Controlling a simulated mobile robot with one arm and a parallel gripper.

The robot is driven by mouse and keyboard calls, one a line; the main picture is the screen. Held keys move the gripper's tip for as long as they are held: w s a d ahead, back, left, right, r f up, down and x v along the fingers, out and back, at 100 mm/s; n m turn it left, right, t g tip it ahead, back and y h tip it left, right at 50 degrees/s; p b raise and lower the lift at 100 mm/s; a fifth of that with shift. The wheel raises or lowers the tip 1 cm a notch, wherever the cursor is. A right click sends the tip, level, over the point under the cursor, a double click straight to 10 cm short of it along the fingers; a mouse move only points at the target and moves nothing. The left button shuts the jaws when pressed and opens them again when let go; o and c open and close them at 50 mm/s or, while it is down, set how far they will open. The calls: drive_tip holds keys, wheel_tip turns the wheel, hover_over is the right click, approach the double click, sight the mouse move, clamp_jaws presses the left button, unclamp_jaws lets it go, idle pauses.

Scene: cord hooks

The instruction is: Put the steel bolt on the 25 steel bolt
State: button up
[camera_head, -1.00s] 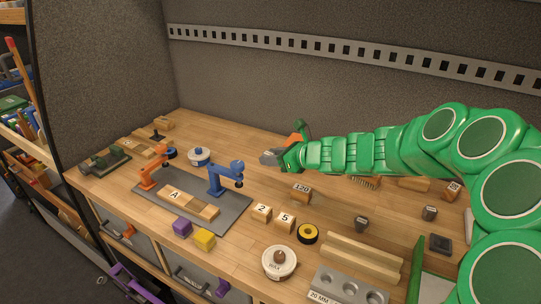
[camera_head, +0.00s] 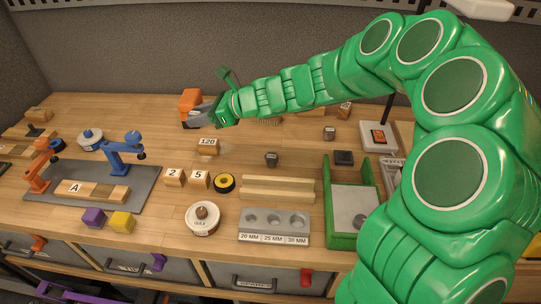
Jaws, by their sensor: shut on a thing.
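My gripper (camera_head: 203,115) is over the back of the bench, pointing left. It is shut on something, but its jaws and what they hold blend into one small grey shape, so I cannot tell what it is. A grey block with three round hollows (camera_head: 275,228) lies at the front middle, labelled 20 MM, 25 MM and 30 MM. The 25 MM hollow (camera_head: 272,220) is the middle one and looks empty. Small dark grey pieces stand at the middle (camera_head: 271,159) and further back (camera_head: 329,132); I cannot tell whether either is a bolt.
A green-walled tray (camera_head: 328,200) is right of the grey block. My arm hides the right side.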

drive_tip(key=s+d+r+g, duration=0.1)
drive_tip(key=s+d, duration=0.5)
drive_tip(key=d, duration=0.6)
drive_tip(key=s+d+r, duration=0.1)
drive_tip(key=s+d, duration=0.5)
drive_tip(key=d, duration=0.6)
hover_over(277, 157)
drive_tip(key=shift+n, duration=0.4)
drive_tip(key=shift+a+f, duration=0.1)
drive_tip(key=shift+f, duration=4.55)
drive_tip(key=shift+w+f, duration=0.1)
drive_tip(key=shift+f, duration=1.6)
